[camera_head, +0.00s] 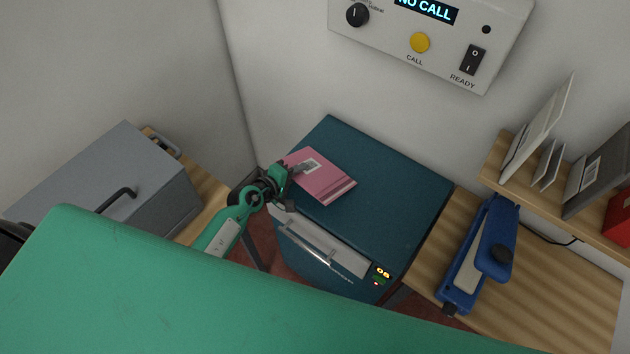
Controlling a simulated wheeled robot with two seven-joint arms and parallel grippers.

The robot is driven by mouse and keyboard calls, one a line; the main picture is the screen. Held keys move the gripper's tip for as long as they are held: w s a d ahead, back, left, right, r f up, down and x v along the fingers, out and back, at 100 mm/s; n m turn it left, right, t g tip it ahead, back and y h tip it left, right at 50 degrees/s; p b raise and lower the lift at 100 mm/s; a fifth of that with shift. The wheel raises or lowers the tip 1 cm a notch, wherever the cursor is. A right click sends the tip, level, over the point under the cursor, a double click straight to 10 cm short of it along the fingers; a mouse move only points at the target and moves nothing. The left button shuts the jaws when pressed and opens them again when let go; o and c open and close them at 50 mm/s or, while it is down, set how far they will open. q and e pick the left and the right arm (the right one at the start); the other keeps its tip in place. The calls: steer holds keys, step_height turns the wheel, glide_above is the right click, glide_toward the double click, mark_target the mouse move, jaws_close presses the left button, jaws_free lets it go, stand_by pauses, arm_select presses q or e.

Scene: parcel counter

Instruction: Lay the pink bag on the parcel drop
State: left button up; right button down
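The pink bag (331,184) is a flat pink packet with a pale label. It is over the left part of the teal top of the parcel drop (390,185), a box with a silver handle and a small lit display on its front. I cannot tell whether the bag touches that top or is slightly above it. My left gripper (300,170) is at the bag's left edge with a grey finger across its upper face. It looks shut on the bag; the underside is hidden. My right gripper is out of view.
A grey case (110,180) with a black handle stands on the left. A blue stapler-like device (478,260) lies on the wooden counter (565,290) at the right. A control panel (430,40) reading "NO CALL" is on the wall. The drop's right side is clear.

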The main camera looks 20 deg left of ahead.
arm_select(q)
steer(key=shift+o, duration=1.3)
steer(key=p+v, duration=0.1)
steer(key=v, duration=0.7)
steer(key=shift+p, duration=0.4)
step_height(320, 180, up, 7)
steer(key=s+a+p, duration=0.1)
steer(key=s+p, duration=0.1)
steer(key=p, duration=0.4)
steer(key=shift+s, duration=0.3)
steer(key=shift+a, duration=0.1)
